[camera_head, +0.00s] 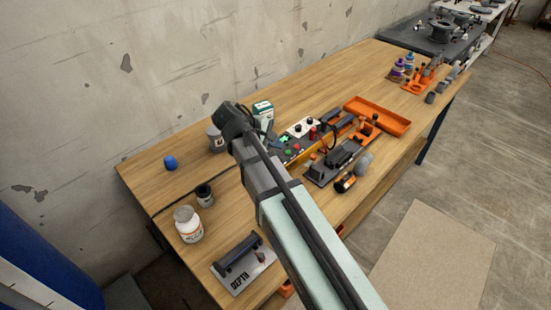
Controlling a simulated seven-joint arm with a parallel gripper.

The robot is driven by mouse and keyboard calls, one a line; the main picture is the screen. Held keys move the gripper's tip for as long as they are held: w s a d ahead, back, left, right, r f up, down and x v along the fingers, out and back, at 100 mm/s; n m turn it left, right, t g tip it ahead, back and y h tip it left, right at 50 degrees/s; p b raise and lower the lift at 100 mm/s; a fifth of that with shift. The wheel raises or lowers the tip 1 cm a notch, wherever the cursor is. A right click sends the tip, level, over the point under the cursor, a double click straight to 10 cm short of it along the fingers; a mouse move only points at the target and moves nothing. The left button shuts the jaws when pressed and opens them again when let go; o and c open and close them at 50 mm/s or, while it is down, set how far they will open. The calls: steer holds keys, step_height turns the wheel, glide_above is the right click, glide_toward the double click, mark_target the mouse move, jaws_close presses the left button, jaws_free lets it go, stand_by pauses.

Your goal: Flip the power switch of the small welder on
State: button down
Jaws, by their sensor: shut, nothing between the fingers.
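A small machine with a dark panel (292,151), green and red controls and a yellow lower edge sits mid-bench; it looks like the small welder. My arm covers its left part. I cannot make out its power switch or the switch's position. My gripper (231,117) is the dark end of the arm, over the bench just left of the machine. It is shut and empty. Its fingertips are hard to make out, and I cannot tell whether it touches anything.
A white-and-green box (263,109) and a grey can (215,138) stand close to my gripper. An orange tray (378,116) lies to the right. A white jar (188,224) and a DEPTH plate (243,267) are at the front left.

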steer(key=shift+w+a+f, duration=0.1)
steer(key=shift+f, duration=0.8)
steer(key=shift+w+a+f, duration=0.1)
steer(key=shift+f, duration=0.75)
steer(key=shift+f, duration=0.15)
stand_by(0.8)
steer(key=shift+f, duration=0.25)
steer(key=shift+f, duration=0.15)
stand_by(0.5)
stand_by(0.3)
steer(key=shift+d+r, duration=0.1)
steer(key=shift+r, duration=0.45)
steer(key=shift+s+d+r, duration=0.1)
steer(key=shift+s+r, duration=0.05)
steer(key=shift+r, duration=1.1)
steer(key=shift+s+d+r, duration=0.1)
steer(key=shift+s+r, duration=0.05)
steer(key=shift+r, duration=1.1)
